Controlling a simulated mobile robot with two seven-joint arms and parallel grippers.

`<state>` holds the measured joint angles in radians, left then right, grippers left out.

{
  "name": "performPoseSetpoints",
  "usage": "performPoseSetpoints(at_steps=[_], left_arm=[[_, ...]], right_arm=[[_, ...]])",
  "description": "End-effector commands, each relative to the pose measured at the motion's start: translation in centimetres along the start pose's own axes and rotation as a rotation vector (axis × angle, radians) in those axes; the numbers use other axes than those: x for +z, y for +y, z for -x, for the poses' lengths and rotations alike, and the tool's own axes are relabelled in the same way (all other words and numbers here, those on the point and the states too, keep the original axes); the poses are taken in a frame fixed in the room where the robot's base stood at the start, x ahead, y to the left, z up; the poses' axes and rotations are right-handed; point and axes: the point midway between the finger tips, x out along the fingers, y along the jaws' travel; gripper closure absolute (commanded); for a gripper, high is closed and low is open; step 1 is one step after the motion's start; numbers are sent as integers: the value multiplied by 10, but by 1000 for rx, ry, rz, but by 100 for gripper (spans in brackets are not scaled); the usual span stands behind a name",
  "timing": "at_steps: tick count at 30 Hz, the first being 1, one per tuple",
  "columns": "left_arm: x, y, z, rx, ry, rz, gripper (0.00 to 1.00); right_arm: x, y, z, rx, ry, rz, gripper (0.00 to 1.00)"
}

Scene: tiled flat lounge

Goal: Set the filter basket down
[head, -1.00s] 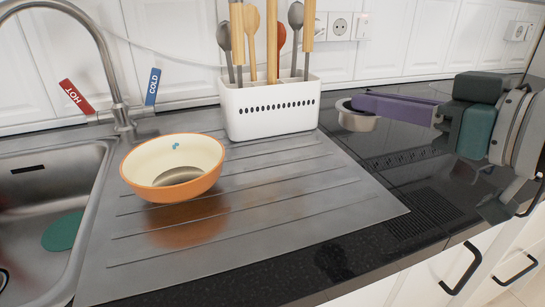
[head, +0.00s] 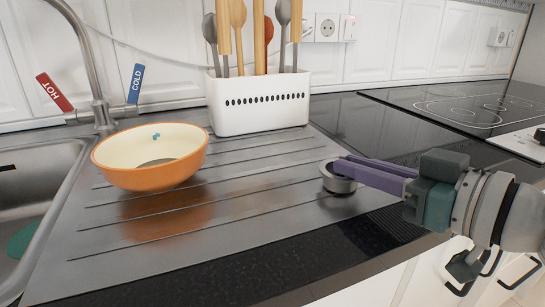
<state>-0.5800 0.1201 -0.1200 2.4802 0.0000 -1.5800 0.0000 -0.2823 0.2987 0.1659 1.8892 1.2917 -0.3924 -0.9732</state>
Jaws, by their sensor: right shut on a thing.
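The filter basket (head: 339,184) is a small round metal cup at the right side of the steel draining board (head: 245,222). My right gripper (head: 341,166) reaches in from the right, with its purple fingers shut on the basket's rim. The basket is upright and very close to the board. I cannot tell whether its base touches the board. My left gripper is not in view.
An orange bowl (head: 150,160) stands on the board at the left, beside the sink (head: 40,185). A white utensil holder (head: 259,105) stands behind. A black hob (head: 470,108) is at the back right. The board's middle is clear.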

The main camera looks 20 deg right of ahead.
Motion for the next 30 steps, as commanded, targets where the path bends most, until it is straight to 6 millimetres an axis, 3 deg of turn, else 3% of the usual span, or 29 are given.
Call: performPoseSetpoints(at_steps=[3, 4, 12, 24, 30], left_arm=[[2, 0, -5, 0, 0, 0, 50], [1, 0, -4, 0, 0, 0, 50], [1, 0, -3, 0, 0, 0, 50], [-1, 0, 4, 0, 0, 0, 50], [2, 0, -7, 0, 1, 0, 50]], right_arm=[[4, 0, -1, 0, 0, 1, 100], [4, 0, 0, 0, 0, 1, 86], [3, 0, 0, 0, 0, 1, 57], [-4, 0, 1, 0, 0, -1, 57], [3, 0, 30, -2, -5, 3, 57]])
